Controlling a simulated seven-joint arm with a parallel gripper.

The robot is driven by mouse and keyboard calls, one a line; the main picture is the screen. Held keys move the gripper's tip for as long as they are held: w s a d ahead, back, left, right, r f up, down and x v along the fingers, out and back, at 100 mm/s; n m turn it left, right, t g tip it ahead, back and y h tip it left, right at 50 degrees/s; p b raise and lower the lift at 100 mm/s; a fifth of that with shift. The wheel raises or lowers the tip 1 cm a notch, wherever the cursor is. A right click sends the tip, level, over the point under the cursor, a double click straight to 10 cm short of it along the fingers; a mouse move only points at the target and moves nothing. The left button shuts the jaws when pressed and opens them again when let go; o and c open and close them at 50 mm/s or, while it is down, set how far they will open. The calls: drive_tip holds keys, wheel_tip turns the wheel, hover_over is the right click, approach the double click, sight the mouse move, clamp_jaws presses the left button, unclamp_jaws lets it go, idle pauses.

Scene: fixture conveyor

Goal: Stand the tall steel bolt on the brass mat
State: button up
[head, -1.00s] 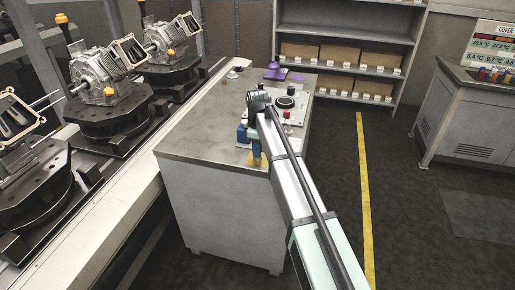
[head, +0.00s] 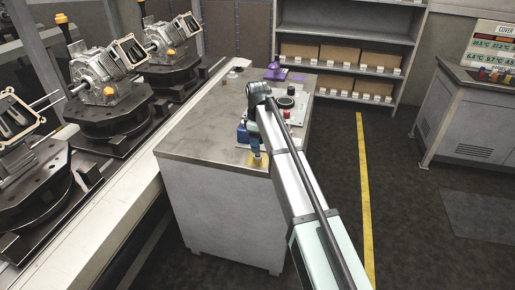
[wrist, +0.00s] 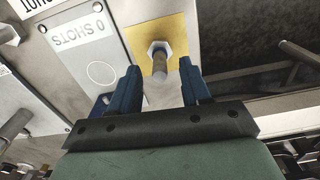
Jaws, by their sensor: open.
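The brass mat (wrist: 178,28) is a yellow patch on the bench; in the head view it shows at the near bench edge (head: 263,164). The steel bolt (wrist: 159,50) stands over the mat in the wrist view, its hex head towards the mat and its shank pointing towards my gripper. My gripper (wrist: 160,72) is open, with one blue finger on each side of the shank and visible gaps between. In the head view my gripper (head: 254,150) is above the mat, and the bolt cannot be made out there. Exact contact of head and mat is unclear.
A pale plate marked "0 SHOTS" (wrist: 92,38) lies left of the mat. Another upright metal post (wrist: 15,125) stands farther left. The bench top (head: 205,125) is clear at left. A conveyor with machine housings (head: 105,75) runs beside it.

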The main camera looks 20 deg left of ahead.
wheel_tip(320, 180, up, 11)
drive_tip(key=shift+f, duration=0.2)
drive_tip(key=shift+o, duration=0.3)
idle(0.6)
